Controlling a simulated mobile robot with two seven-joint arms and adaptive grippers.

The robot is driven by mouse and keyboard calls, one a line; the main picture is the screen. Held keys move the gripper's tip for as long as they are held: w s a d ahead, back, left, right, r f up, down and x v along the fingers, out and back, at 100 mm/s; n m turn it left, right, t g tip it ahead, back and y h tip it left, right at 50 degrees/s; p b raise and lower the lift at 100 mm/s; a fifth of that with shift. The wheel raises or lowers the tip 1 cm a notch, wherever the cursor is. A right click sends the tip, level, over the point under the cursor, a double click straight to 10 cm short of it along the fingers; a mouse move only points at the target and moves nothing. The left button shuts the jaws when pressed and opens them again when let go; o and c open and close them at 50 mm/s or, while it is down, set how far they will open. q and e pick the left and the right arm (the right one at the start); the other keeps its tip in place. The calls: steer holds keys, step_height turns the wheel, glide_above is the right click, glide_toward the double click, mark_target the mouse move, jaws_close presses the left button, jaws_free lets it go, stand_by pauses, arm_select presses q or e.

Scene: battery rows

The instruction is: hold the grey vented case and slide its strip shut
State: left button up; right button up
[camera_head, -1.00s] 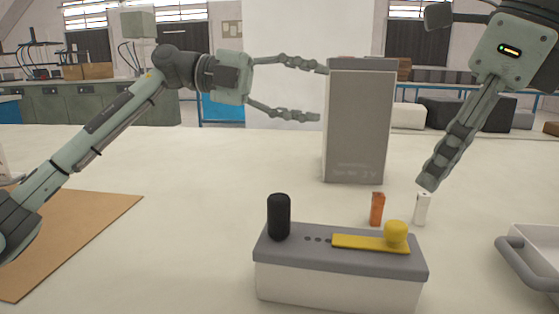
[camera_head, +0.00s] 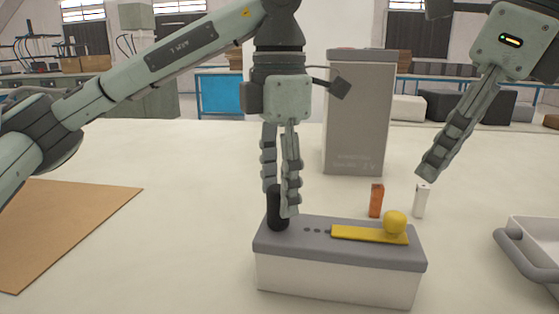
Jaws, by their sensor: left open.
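The case (camera_head: 335,285) stands on the table at the front centre, with a pale body and a grey lid. Its lid has a row of small dark vent holes, a yellow strip (camera_head: 360,234) with a round yellow knob at the right, and an upright black post (camera_head: 277,212) at the left. The vent holes beside the strip's left end are uncovered. My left gripper (camera_head: 279,198) points down at the black post, its open fingers reaching the post's height; contact is unclear. My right gripper (camera_head: 427,172) hangs at the upper right above a white battery; its fingers overlap, so its opening is unclear.
An orange battery (camera_head: 376,200) and a white battery (camera_head: 420,202) stand behind the case. A tall grey box (camera_head: 357,120) stands further back. A white tray with a grey handle (camera_head: 535,255) is at the right, a brown mat (camera_head: 70,225) at the left. The table between mat and case is clear.

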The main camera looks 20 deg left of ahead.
mark_target(299, 256)
arm_select(q)
steer(key=shift+f, duration=1.5)
steer(key=shift+c, duration=0.3)
jaws_close()
